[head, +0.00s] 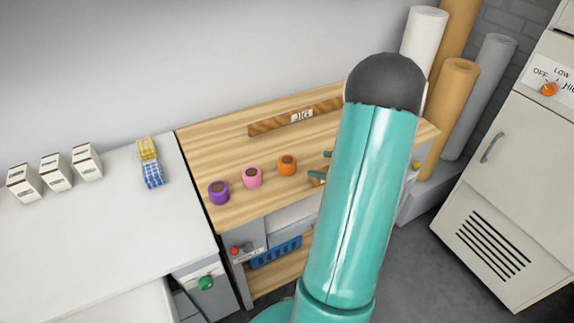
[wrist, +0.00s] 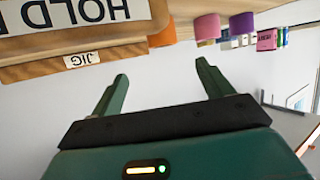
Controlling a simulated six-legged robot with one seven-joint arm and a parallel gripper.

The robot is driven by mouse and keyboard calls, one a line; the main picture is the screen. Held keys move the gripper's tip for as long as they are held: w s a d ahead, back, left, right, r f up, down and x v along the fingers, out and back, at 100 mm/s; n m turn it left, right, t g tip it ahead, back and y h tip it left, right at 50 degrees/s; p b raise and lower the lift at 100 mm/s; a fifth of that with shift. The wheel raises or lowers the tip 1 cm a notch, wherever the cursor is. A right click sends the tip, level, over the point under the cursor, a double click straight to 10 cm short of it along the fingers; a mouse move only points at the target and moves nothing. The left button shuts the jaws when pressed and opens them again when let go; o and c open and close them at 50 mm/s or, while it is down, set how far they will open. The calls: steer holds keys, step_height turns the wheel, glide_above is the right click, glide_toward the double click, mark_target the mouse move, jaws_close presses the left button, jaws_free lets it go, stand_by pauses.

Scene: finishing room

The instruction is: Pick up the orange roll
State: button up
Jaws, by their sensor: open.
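The orange roll (head: 287,166) stands on the wooden bench top, at the right end of a row with a pink roll (head: 252,177) and a purple roll (head: 219,192). My gripper (head: 322,165) is just right of the orange roll, mostly hidden behind my teal arm. In the wrist view, which looks upside down, my gripper (wrist: 163,75) has its green fingers wide apart with nothing between them. The orange roll (wrist: 162,38) shows there beyond the fingers, partly cut off by a wooden block. The pink roll (wrist: 207,27) and purple roll (wrist: 242,24) are to its right.
A wooden jig strip (head: 275,124) lies along the back of the bench; its label (wrist: 82,61) is near my fingers in the wrist view. Yellow and blue checked blocks (head: 150,165) and several white cartons (head: 56,172) stand on the left counter. Tall rolls (head: 454,92) stand at the right.

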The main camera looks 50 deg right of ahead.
mark_target(290, 161)
steer(key=x, duration=0.8)
steer(key=shift+s+a+f, duration=0.1)
steer(key=shift+f, duration=0.1)
steer(key=x, duration=0.5)
steer(key=shift+w+a+r, duration=0.15)
steer(key=shift+w+a, duration=0.05)
steer(key=shift+w, duration=0.15)
steer(key=shift+c, duration=0.5)
steer(key=c, duration=1)
